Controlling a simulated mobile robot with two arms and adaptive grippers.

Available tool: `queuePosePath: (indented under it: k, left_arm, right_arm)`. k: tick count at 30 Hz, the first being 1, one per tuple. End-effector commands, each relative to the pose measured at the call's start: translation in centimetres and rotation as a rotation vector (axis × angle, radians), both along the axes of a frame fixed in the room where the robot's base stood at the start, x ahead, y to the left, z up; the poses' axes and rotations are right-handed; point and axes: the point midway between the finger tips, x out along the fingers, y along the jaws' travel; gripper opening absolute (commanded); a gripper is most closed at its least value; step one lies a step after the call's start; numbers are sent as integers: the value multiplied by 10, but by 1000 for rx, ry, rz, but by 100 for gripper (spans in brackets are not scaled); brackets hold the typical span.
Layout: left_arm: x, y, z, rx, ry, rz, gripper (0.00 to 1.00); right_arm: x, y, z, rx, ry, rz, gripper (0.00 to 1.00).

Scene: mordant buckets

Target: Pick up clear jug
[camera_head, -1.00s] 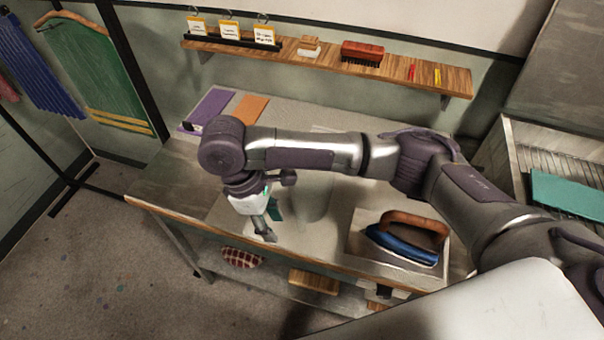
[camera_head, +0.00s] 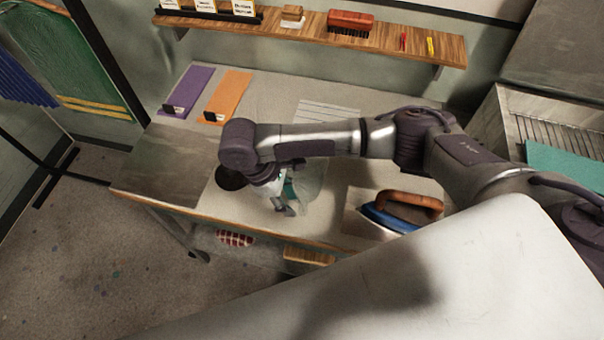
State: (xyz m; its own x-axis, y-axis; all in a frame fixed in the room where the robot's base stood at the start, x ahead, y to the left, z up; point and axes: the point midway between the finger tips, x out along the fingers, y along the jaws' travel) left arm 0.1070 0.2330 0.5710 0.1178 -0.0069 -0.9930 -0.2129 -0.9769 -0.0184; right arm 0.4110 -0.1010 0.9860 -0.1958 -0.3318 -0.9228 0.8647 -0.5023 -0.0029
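The clear jug (camera_head: 311,180) stands on the worktable, see-through and faint, partly hidden behind my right arm. My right gripper (camera_head: 285,206) points down over the table beside the jug's left side in the picture. It overlaps the jug's outline, and I cannot tell whether it touches. Its fingers are small and partly hidden, so their opening is unclear. My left gripper is out of view.
A blue iron with a brown handle (camera_head: 400,211) sits right of the jug. A dark round item (camera_head: 230,178) lies left of my gripper. Purple (camera_head: 188,92) and orange (camera_head: 228,97) strips lie at the back left. A wooden shelf (camera_head: 385,45) holds brushes above.

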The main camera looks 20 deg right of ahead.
Motion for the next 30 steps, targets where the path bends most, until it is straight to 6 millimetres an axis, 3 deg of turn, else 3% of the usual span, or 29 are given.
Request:
queuePosePath:
  k: [4,10,14,21,30]
  left_arm:
    - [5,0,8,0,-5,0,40]
    - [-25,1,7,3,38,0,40]
    - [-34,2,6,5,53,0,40]
    - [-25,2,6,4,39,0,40]
    - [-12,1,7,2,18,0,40]
  right_arm:
    - [-5,-8,-19,-2,3,1,40]
    - [-6,-10,-29,0,0,1,40]
    - [-6,-10,-28,1,-1,1,40]
    - [-6,-10,-28,1,-1,1,2]
    - [-6,-10,-28,1,0,2,0]
